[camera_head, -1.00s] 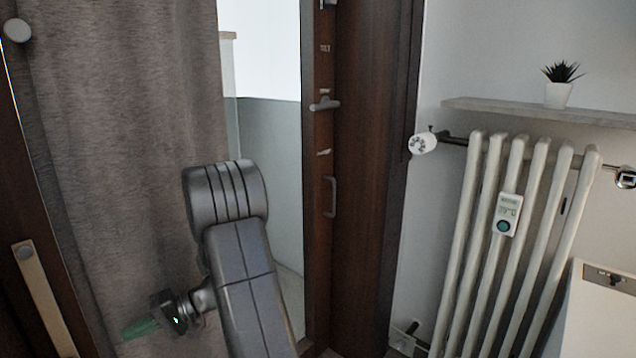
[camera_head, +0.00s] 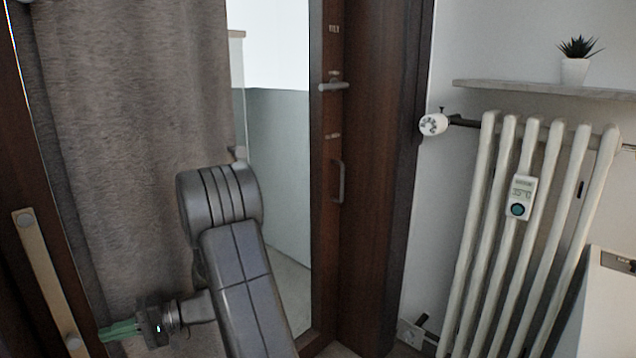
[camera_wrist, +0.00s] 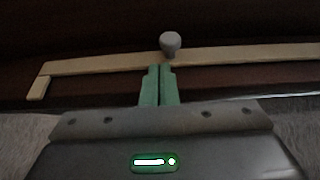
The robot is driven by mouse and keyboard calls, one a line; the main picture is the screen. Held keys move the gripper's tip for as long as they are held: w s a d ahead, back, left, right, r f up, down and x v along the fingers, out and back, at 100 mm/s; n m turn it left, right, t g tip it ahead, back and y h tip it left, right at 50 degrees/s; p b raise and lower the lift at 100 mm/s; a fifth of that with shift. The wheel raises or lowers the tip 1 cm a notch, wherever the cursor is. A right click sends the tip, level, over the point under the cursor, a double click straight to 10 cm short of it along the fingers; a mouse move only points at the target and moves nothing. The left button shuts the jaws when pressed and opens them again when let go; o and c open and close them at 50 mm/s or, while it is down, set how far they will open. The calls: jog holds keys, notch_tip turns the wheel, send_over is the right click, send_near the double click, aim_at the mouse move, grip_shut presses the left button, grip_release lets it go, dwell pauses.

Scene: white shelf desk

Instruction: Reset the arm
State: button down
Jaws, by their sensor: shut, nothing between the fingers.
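My gripper (camera_head: 103,332) is at the lower left of the head view, at the end of my dark grey arm. Its green fingers point left, towards a dark wooden frame with a pale strip. In the wrist view my gripper (camera_wrist: 158,70) shows its two green fingers together, shut and empty. Just beyond the fingertips in that view are a grey round knob (camera_wrist: 171,43) and the pale strip (camera_wrist: 240,55). I cannot tell whether the fingertips touch them.
A grey-brown curtain (camera_head: 130,110) hangs behind my arm. A dark wooden door frame with a handle (camera_head: 334,87) stands in the middle. A white radiator (camera_head: 487,200), a shelf (camera_head: 540,90) with a potted plant (camera_head: 575,65), and a white surface (camera_head: 610,310) are at the right.

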jog(key=f+v, duration=0.2)
jog(key=v, duration=0.9)
jog(key=s+a+r+p, duration=0.3)
jog(key=s+a, duration=0.2)
jog(key=a, duration=0.5)
jog(key=w+d+r+n+t+h+p, duration=0.2)
jog(key=w+d+r+t+h+p, duration=0.3)
jog(key=w+d+r+p, duration=0.65)
jog(key=w+d+r+t+h+p, duration=0.1)
jog(key=r+t+h+p, duration=0.1)
jog(key=r+p, duration=0.6)
jog(key=w+r+n+t+h+p, duration=0.1)
jog(key=w+r+t+h+p, duration=0.1)
jog(key=r+h+p, duration=0.2)
jog(key=shift+w+d+r+n+t+p, duration=0.35)
jog(key=shift+r+p, duration=1.5)
jog(key=shift+p, duration=1.4)
